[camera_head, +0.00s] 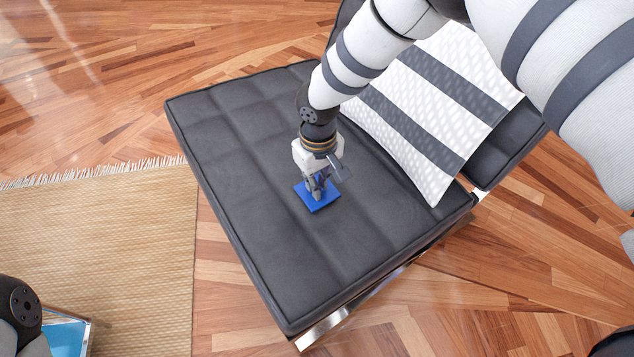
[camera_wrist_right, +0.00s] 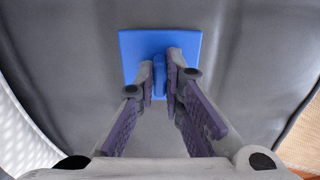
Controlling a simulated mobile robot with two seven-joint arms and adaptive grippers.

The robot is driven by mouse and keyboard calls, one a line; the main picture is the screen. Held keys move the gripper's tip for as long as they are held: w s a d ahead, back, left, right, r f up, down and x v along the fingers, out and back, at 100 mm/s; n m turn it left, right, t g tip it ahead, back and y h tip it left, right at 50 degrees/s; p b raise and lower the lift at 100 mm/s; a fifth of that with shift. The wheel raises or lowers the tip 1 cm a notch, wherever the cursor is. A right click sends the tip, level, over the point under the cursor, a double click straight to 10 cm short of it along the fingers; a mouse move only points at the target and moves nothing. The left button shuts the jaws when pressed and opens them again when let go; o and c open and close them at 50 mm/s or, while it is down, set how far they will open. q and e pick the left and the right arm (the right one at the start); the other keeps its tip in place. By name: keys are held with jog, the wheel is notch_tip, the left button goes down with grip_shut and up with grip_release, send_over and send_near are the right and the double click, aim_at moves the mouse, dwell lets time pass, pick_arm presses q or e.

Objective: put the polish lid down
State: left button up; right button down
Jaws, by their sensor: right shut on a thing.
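The polish lid (camera_head: 325,203) is a flat blue square with a small upright blue grip in its middle. It is at the seat of a dark padded chair (camera_head: 230,130); I cannot tell whether it touches the cushion. My right gripper (camera_head: 316,192) points down over it, with its fingers shut on the grip. The right wrist view shows the lid (camera_wrist_right: 135,50) beyond the fingers, with the grip between the fingertips (camera_wrist_right: 163,75). The fingers hide part of the lid. Of my left arm, only a dark joint shows at the lower left; its gripper is out of view.
A striped grey and white cushion (camera_head: 430,110) leans on the chair to the right of the lid. A box with a light blue inside (camera_head: 68,338) is on the straw rug (camera_head: 110,240) at the lower left. The seat left of the lid is bare.

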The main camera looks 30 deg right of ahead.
jog(key=shift+r, duration=0.1)
jog(key=c, duration=1.7)
grip_release()
jog(key=shift+f, duration=0.2)
